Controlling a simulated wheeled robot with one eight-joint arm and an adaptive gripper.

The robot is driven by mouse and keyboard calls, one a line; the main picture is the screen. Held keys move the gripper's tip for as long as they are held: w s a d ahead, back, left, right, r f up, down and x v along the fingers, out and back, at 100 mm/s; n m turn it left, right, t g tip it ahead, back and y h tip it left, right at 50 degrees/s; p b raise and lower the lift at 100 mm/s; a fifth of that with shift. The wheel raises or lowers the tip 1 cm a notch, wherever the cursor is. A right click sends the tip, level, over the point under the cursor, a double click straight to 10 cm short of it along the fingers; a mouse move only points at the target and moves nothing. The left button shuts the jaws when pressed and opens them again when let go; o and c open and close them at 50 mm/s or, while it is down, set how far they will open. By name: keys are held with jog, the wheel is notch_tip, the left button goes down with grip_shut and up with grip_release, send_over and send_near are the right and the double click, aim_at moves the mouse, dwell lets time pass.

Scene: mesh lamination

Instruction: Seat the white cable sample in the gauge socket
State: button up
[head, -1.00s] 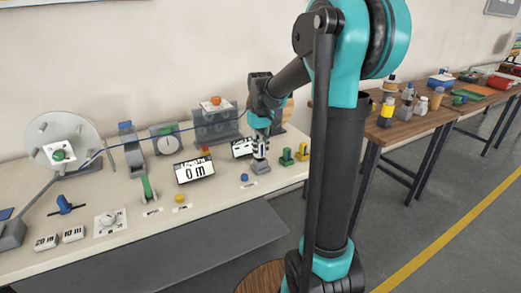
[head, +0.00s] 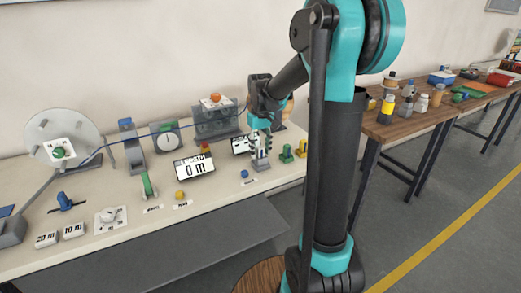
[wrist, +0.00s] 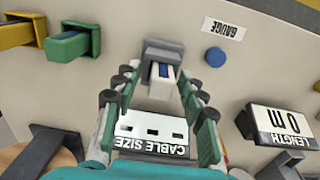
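The white cable sample (wrist: 161,82), a pale block with a blue stripe, stands in the grey gauge socket (wrist: 163,50) in the wrist view. How deep it sits is hard to tell. My gripper (wrist: 163,80) is open, its two fingers apart on either side of the sample, with a gap showing on each side. In the head view my gripper (head: 261,138) is just above the gauge socket (head: 261,165), and its fingers partly hide the sample.
The cable size display (wrist: 150,130) is close beside the fingers. Green (head: 286,154) and yellow (head: 302,148) blocks stand right of the socket. A blue button (head: 244,174) and length display (head: 194,168) are to its left. A blue cable runs behind.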

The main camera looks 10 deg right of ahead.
aim_at(260, 147)
notch_tip(260, 147, up, 12)
dwell(0.8)
